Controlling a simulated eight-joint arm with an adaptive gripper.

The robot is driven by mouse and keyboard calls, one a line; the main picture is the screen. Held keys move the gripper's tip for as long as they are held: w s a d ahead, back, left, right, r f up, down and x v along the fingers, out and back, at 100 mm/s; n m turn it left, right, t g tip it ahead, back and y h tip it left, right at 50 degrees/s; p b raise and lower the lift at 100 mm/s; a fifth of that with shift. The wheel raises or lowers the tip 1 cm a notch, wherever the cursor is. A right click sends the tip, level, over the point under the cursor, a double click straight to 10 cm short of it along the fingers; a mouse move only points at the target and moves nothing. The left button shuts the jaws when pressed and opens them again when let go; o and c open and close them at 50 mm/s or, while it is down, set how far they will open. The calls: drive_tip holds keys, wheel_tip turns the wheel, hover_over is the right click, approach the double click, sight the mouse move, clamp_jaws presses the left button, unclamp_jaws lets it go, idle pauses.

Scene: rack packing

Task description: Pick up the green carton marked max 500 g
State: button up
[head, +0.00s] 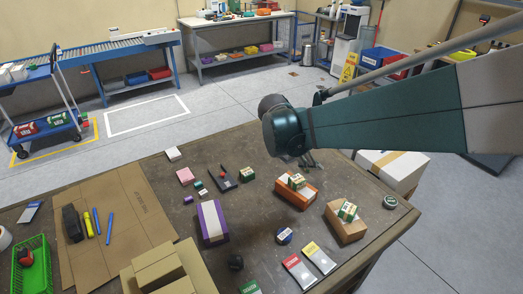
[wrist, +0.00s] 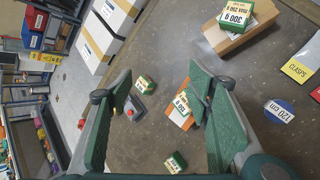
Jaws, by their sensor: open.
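In the wrist view a green carton (wrist: 181,102) with a white label lies on an orange box (wrist: 187,121); its print looks like 500 g but is small. The head view shows this carton (head: 297,181) on the orange box (head: 283,192). Another green carton (wrist: 237,16) on a brown box (wrist: 214,40) seems to read 300 g. Two more green cartons, one (wrist: 147,84) near a grey device and one (wrist: 175,163) lower down, have labels I cannot read.
A blue disc (wrist: 278,111) and a yellow card (wrist: 300,68) lie on the table (head: 330,186). A purple box (head: 212,222) and flattened cardboard (head: 100,200) are at left. White boxes (wrist: 100,35) stand beyond the table edge.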

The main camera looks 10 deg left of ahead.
drive_tip(key=w+a+f+n+h, duration=0.1)
drive_tip(key=w+a+f+n, duration=0.25)
drive_tip(key=a, duration=0.45)
drive_tip(key=n+t+h+p, duration=0.2)
drive_tip(key=n+t+h, duration=0.15)
drive_tip(key=n, duration=0.35)
approach(244, 172)
drive_tip(key=shift+w+d+f, duration=0.2)
drive_tip(key=shift+d+f, duration=0.05)
drive_tip(key=shift+d, duration=0.15)
drive_tip(key=shift+w+d+f, duration=0.2)
drive_tip(key=shift+d+f, duration=0.05)
drive_tip(key=shift+d, duration=0.2)
drive_tip(key=shift+b+x, duration=0.3)
drive_tip(key=shift+x, duration=1)
drive_tip(key=shift+b+x, duration=0.65)
drive_tip(key=shift+x, duration=1.9)
